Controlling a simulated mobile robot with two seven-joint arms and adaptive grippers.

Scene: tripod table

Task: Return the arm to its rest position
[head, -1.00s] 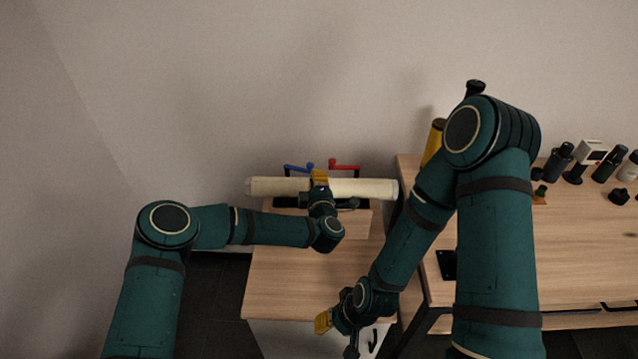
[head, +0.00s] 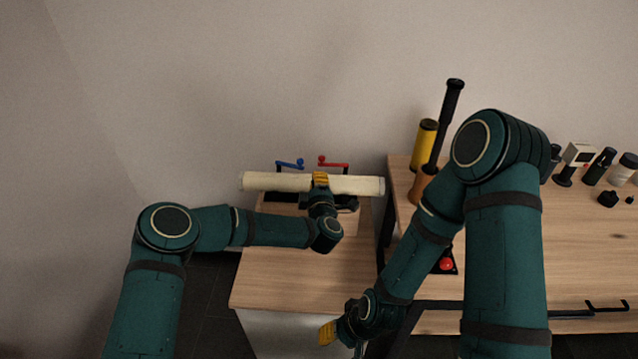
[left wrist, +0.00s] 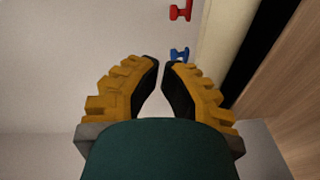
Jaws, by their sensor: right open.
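My left gripper (head: 321,180) has yellow fingers and overlaps the middle of a long cream roll (head: 270,182) in the head view. In the left wrist view its fingertips (left wrist: 160,64) nearly meet, with a narrow gap and nothing seen between them; the roll (left wrist: 222,40) passes to their right. I cannot tell from the head view whether they touch the roll. My right gripper (head: 327,332) is low in the picture, in front of the small wooden table (head: 280,275). It is open, and no object shows in it.
A blue handle (head: 290,164) and a red handle (head: 334,164) stand behind the roll. A larger table (head: 560,250) at right bears a yellow cylinder (head: 424,145), a black-handled tool (head: 445,120), a red button (head: 446,265) and several bottles. The small table's front is clear.

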